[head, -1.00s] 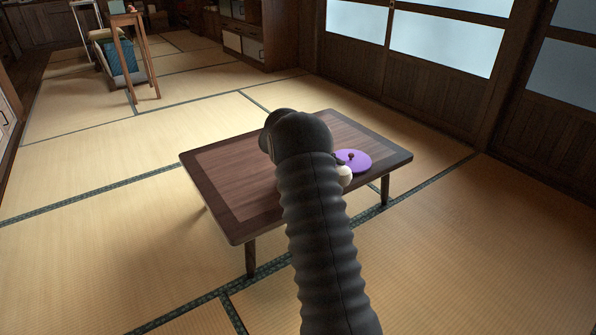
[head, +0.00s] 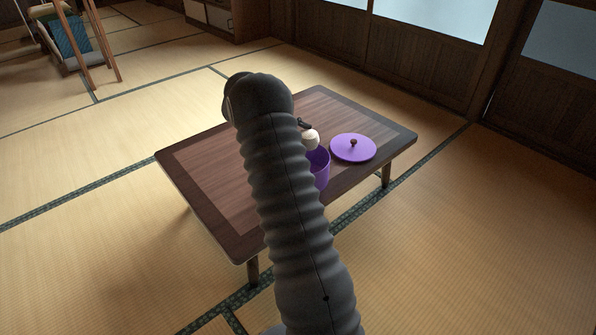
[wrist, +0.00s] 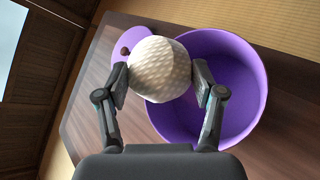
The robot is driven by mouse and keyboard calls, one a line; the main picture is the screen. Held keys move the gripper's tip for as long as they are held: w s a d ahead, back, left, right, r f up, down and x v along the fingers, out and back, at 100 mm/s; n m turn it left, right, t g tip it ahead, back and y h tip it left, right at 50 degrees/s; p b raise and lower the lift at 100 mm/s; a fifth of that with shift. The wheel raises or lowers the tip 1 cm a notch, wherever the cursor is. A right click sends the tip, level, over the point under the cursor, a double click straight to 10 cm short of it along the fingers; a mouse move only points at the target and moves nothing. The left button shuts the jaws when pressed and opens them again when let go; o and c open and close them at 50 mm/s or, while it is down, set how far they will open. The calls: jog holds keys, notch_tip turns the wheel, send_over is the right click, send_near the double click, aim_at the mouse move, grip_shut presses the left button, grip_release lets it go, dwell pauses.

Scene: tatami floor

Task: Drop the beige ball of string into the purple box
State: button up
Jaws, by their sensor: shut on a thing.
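The beige ball of string (wrist: 158,70) is held between the two fingers of my gripper (wrist: 160,85) in the wrist view. It also shows as a pale ball in the head view (head: 310,139), close to the purple box (head: 321,168). The box stands open on the table, partly hidden behind my arm in the head view. In the wrist view the box (wrist: 257,98) is just right of the ball, its inside looks empty, and the ball overlaps its left rim. The ball appears to be above rim height.
The purple lid (head: 353,148) with a dark knob lies on the low wooden table (head: 200,170), right of the box. It partly shows behind the ball in the wrist view. Tatami floor (head: 480,230) around the table is clear. A wooden stand is at the far left.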

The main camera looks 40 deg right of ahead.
jog(key=shift+f+b, duration=1.65)
jog(key=shift+f, duration=0.9)
jog(key=o, duration=1.2)
jog(key=v, duration=1.2)
jog(key=shift+s, duration=0.1)
